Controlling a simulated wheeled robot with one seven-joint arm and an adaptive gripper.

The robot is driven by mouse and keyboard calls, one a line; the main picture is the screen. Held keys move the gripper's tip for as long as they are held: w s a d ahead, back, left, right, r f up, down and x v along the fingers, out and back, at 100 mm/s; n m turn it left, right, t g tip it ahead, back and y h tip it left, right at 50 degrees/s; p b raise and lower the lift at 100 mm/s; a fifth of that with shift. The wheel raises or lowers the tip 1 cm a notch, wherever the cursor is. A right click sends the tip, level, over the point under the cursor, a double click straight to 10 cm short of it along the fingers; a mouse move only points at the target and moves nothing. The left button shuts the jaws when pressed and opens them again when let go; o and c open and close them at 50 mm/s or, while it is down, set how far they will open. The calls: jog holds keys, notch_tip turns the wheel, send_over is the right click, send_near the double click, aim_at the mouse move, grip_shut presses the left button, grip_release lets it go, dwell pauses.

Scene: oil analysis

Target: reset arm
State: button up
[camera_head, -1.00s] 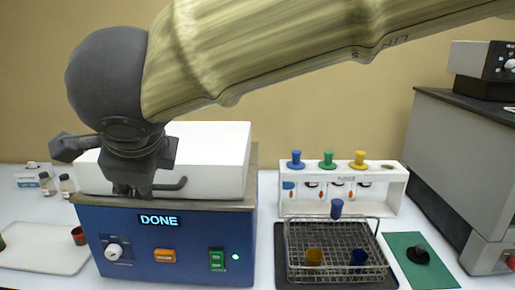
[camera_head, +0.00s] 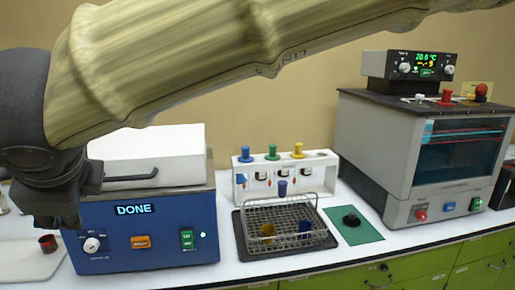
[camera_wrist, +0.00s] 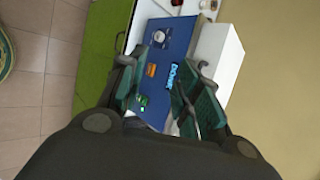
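My gripper (camera_wrist: 163,95) is open and empty in the wrist view, its two dark green finger pads apart. Between and beyond the fingers is the blue device (camera_wrist: 179,40) with its white lid. In the head view my gripper (camera_head: 58,218) hangs at the left, in front of the left end of the blue device (camera_head: 170,247). The device shows "DONE" on its display, and its white lid (camera_head: 150,140) is down. My arm crosses the top left of the head view and hides part of the wall.
A wire basket (camera_head: 285,222) with several coloured cups sits right of the device. Behind it is a white rack (camera_head: 326,174). A green mat (camera_head: 366,236) holds a black knob-like piece. A large grey oven (camera_head: 380,150) stands at right. A white tray (camera_head: 25,262) is at left.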

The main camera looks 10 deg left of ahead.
jog(key=w+d+f+h, duration=0.1)
jog(key=w+d+f, duration=0.3)
jog(key=w+f, duration=0.7)
jog(key=w+d+f+n+h, duration=0.1)
jog(key=w+d+f, duration=0.1)
jog(key=d+f, duration=0.65)
jog(key=w+d+f+n+h, duration=0.1)
jog(key=w+d+f+n, duration=0.15)
jog(key=f, duration=1.15)
jog(key=w+d+f+n+h, duration=0.1)
jog(key=w+d+f, duration=0.1)
jog(key=d+f, duration=0.7)
jog(key=s+d+f+n+g+h, duration=0.15)
jog(key=s+d+f, duration=0.35)
jog(key=f, duration=0.5)
jog(key=s+d+f+n+g, duration=0.1)
jog(key=s+d+f+n, duration=0.15)
jog(key=d+f, duration=0.6)
jog(key=s+d+f+n+g, duration=0.1)
jog(key=s+d+f+n, duration=0.1)
jog(key=s+d+f, duration=0.3)
jog(key=s+d+f+n+g+h, duration=0.1)
jog(key=s+d+f, duration=0.4)
jog(key=s+d, duration=0.6)
jog(key=shift+s+d+n+g, duration=0.2)
jog(key=shift+s+n+g, duration=0.35)
jog(key=shift+s, duration=0.6)
jog(key=shift+r, duration=0.1)
